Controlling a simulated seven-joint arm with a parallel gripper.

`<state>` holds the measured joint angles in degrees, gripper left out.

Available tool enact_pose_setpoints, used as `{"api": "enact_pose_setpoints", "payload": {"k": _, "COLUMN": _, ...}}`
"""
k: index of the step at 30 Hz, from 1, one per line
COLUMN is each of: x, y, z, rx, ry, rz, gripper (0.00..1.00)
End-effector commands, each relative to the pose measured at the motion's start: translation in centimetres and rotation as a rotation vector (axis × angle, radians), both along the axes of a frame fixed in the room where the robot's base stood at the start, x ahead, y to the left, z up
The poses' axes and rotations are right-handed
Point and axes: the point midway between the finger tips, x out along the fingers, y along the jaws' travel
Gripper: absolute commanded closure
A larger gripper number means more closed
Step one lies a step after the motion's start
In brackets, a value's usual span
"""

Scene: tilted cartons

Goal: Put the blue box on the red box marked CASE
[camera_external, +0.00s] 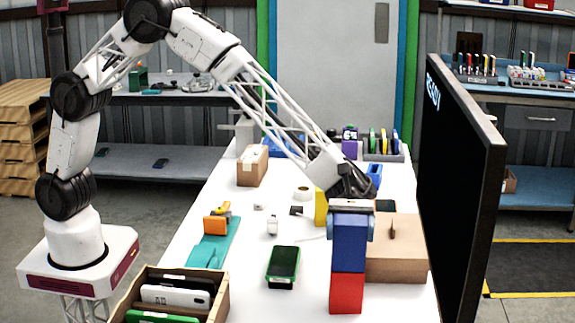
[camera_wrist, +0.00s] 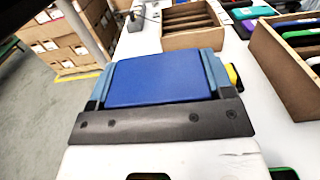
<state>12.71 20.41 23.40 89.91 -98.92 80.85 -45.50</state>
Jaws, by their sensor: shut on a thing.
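The blue box (camera_external: 348,246) is upright between the fingers of my gripper (camera_external: 351,226), which is shut on its upper part. In the wrist view, the blue box (camera_wrist: 163,78) fills the space between the fingers of my gripper (camera_wrist: 158,82). The red box (camera_external: 346,294) stands on the white table directly below the blue box in the outside view. Their faces line up with no visible gap; I cannot tell whether they touch. No CASE marking is readable on the red box, and it is hidden in the wrist view.
A brown carton (camera_external: 398,262) stands close at the right, with a large black monitor (camera_external: 455,190) beyond it. A green-edged phone (camera_external: 283,266) lies to the left. A wooden tray of phones (camera_external: 217,290) is at the front left. A yellow thing (camera_external: 321,208) stands behind the gripper.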

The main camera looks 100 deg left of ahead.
Motion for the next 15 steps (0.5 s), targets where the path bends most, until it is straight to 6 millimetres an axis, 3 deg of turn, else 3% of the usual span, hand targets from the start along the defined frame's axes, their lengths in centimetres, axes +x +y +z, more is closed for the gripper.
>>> {"api": "enact_pose_setpoints", "payload": {"k": 9, "x": 0.00, "y": 0.00, "z": -0.32, "rx": 0.000, "ry": 0.000, "rz": 0.000, "gripper": 0.57}}
{"api": "enact_pose_setpoints", "payload": {"k": 10, "x": 0.00, "y": 0.00, "z": -0.30, "rx": 0.000, "ry": 0.000, "rz": 0.000, "gripper": 0.21}}
{"api": "enact_pose_setpoints", "payload": {"k": 14, "x": 0.00, "y": 0.00, "z": -0.30, "rx": 0.000, "ry": 0.000, "rz": 0.000, "gripper": 0.01}}
{"api": "enact_pose_setpoints", "payload": {"k": 15, "x": 0.00, "y": 0.00, "z": -0.30, "rx": 0.000, "ry": 0.000, "rz": 0.000, "gripper": 0.00}}
